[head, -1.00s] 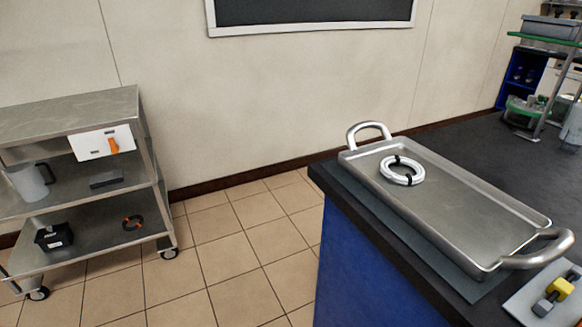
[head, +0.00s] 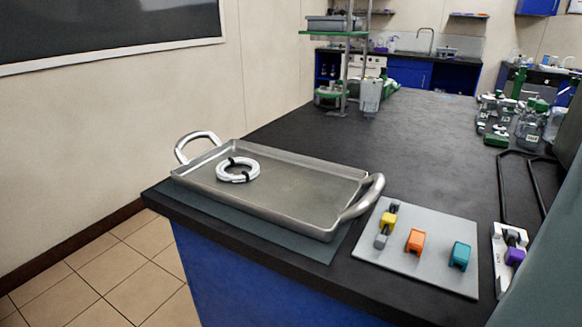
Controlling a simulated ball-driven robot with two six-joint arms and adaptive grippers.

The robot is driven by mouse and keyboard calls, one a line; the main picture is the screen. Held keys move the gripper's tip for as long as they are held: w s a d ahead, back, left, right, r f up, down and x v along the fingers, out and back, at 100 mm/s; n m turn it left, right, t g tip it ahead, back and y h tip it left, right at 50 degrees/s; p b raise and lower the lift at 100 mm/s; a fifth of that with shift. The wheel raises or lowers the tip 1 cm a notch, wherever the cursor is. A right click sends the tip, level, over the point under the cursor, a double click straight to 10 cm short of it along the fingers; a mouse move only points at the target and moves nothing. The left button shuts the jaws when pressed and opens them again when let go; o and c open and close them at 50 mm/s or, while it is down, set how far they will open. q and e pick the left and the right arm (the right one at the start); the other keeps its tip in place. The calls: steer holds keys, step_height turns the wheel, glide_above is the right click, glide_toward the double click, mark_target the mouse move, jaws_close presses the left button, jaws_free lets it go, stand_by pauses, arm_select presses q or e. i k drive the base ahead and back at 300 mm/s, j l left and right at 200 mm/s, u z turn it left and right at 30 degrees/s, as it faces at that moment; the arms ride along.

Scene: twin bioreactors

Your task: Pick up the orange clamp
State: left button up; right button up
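The orange clamp (head: 415,240) is on a light grey board (head: 399,267) at the right front of the dark bench. It sits between a yellow clamp with a grey part (head: 387,223) on its left and a teal clamp (head: 460,255) on its right. All of the orange clamp's top and front shows, and nothing covers it. Neither of my grippers is in the head view.
A metal tray (head: 300,207) with two handles holds a coiled white tube (head: 238,170) left of the board. A white piece with a purple clamp (head: 514,256) lies to the right. Bottles (head: 528,125) and a rack (head: 346,60) stand farther back. The bench middle (head: 420,140) is clear.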

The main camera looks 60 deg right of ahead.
mark_target(416, 241)
steer(key=k+l+z, duration=0.1)
steer(key=z, duration=2.2)
steer(key=j+u, duration=0.15)
steer(key=k+j, duration=0.05)
steer(key=j, duration=0.05)
